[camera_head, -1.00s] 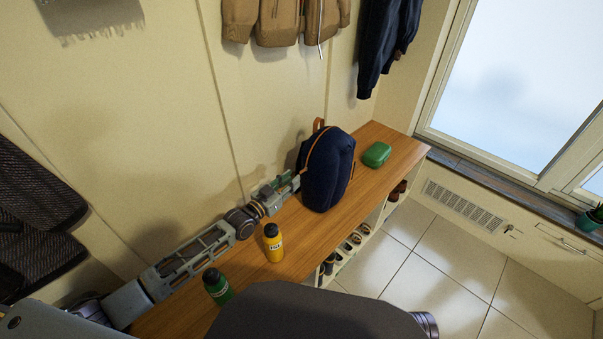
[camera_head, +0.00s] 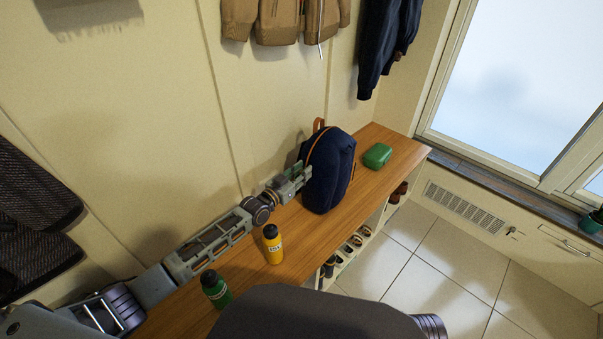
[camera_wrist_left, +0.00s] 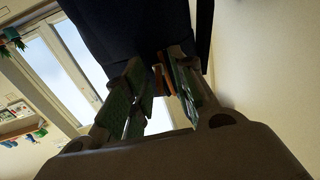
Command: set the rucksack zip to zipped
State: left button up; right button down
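The navy rucksack (camera_head: 332,172) stands upright on the wooden bench, with orange-brown trim and a top loop. My left gripper (camera_head: 303,174) is at its left side, close to or touching the fabric; the head view cannot settle which. In the left wrist view the green-padded fingers of the left gripper (camera_wrist_left: 160,72) are apart. An orange-brown tab (camera_wrist_left: 158,78), perhaps the zip pull, shows between them against the dark rucksack (camera_wrist_left: 130,30); no grip on it is visible. The state of the zip cannot be made out. My right gripper is out of view.
A yellow bottle (camera_head: 272,245) and a green bottle (camera_head: 215,289) stand on the bench (camera_head: 318,237) near my left arm. A green case (camera_head: 377,156) lies right of the rucksack. Shoes fill the cubbies below. The wall is close behind my left arm.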

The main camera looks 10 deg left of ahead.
pick_arm(q)
jog(key=shift+c, duration=0.4)
grip_shut()
